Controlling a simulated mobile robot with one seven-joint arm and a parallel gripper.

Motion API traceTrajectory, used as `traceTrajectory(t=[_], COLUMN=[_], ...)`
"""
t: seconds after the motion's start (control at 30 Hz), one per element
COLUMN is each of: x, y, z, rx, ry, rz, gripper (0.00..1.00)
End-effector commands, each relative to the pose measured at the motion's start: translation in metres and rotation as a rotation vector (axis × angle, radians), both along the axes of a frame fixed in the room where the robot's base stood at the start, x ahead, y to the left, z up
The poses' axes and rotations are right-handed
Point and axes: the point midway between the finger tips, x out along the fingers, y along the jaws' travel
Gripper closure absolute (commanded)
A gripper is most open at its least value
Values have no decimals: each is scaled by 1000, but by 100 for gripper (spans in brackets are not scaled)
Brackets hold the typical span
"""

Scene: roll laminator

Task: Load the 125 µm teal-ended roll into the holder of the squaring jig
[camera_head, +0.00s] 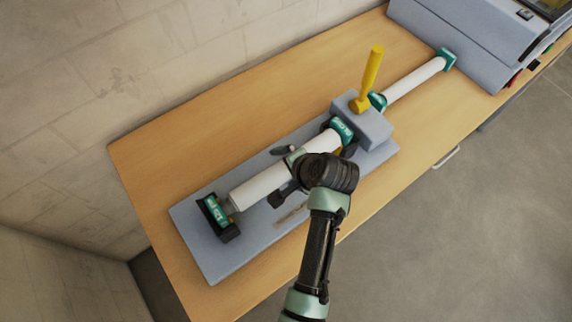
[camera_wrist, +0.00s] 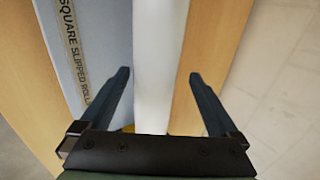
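A white roll (camera_head: 265,187) with teal ends lies lengthwise along the blue-grey squaring jig (camera_head: 195,240). Its near-left end sits at a black holder (camera_head: 227,233); its other teal end (camera_head: 342,130) is against the jig's raised block (camera_head: 372,128). The end labels are too small to read. My gripper (camera_head: 282,176) is over the middle of this roll. In the wrist view, my gripper (camera_wrist: 159,72) is open, one finger on each side of the white roll (camera_wrist: 158,60), with narrow gaps seeming to show beside it.
A yellow lever (camera_head: 372,72) stands on the jig block. Behind it, a second white, teal-ended roll (camera_head: 412,82) reaches toward the grey laminator (camera_head: 460,35). The wooden table (camera_head: 150,150) is clear on the wall side. Printed lettering (camera_wrist: 72,50) runs along the jig plate.

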Motion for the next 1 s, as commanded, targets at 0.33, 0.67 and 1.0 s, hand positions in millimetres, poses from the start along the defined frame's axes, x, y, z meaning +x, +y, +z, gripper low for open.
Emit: traceTrajectory(t=[0.33, 0.67, 1.0], x=[0, -27, -51], y=[0, -21, -38], z=[14, 62, 107], rx=[0, -2, 0], ry=[-1, -4, -3], rz=[2, -2, -1], gripper=[4, 4, 4])
